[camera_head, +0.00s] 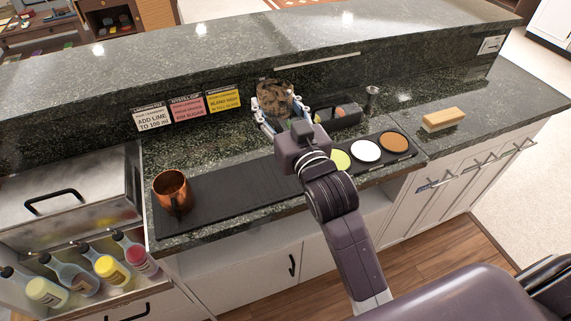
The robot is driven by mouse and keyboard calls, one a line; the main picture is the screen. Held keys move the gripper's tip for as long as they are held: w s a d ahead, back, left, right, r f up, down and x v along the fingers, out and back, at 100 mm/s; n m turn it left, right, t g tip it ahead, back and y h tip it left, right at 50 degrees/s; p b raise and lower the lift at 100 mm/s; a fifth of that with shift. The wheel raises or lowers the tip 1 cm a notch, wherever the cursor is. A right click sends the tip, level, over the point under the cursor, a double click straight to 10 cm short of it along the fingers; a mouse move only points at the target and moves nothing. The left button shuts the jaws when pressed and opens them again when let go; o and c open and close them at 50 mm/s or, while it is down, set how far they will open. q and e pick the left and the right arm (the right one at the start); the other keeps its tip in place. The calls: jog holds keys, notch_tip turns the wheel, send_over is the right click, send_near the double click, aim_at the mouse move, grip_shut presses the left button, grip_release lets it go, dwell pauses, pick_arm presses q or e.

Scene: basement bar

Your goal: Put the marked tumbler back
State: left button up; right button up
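My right gripper (280,106) reaches in from the bottom right over the back of the black bar mat. Its two pale fingers stand on either side of a brownish, glass-like tumbler (273,97). I cannot tell whether the fingers press on it or whether it stands on the counter. No mark can be made out on it, and its lower part is hidden by the gripper. My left gripper is not in view.
A copper mug (172,192) stands at the left of the black mat (228,194). A black caddy (345,117), coloured discs on a tray (367,150), a metal jigger (372,93) and a wooden brush (443,119) are rightward. Signs (187,108) line the raised ledge. Bottles (108,270) stand lower left.

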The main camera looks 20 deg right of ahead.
notch_tip(320, 180, down, 13)
jog(key=shift+f, duration=2.45)
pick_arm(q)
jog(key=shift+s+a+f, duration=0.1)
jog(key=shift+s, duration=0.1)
pick_arm(e)
jog(key=shift+f, duration=0.15)
jog(key=o, duration=1.5)
